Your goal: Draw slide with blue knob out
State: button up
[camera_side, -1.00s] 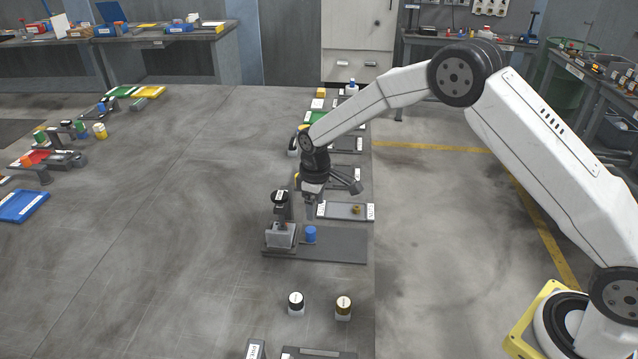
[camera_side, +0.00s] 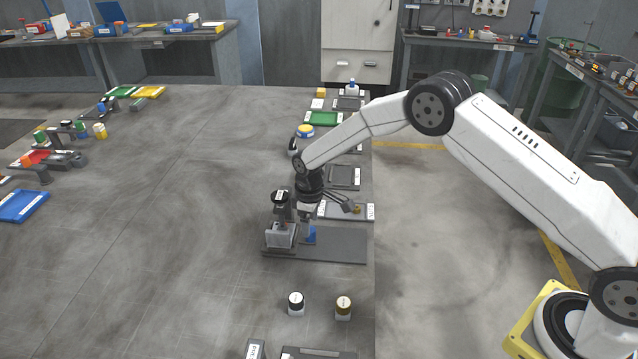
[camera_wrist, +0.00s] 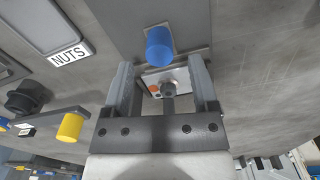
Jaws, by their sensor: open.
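The blue knob (camera_side: 311,236) stands upright beside the right face of a grey block fixture (camera_side: 280,237) on a dark base plate (camera_side: 340,246). In the wrist view the blue knob (camera_wrist: 159,46) is just beyond the fingertips, roughly between their lines. My gripper (camera_wrist: 160,70) is open, with nothing between its fingers. In the side view my gripper (camera_side: 307,228) points down at the knob and partly covers it. I cannot tell whether a finger touches it. The slide itself is mostly hidden by the knob and gripper.
A black-topped post (camera_side: 281,198) rises from the fixture close left of my gripper. A tray with labels (camera_side: 340,211) lies just behind. The base plate's right part is bare.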

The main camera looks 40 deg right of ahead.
jog(key=shift+f, duration=1.65)
grip_shut()
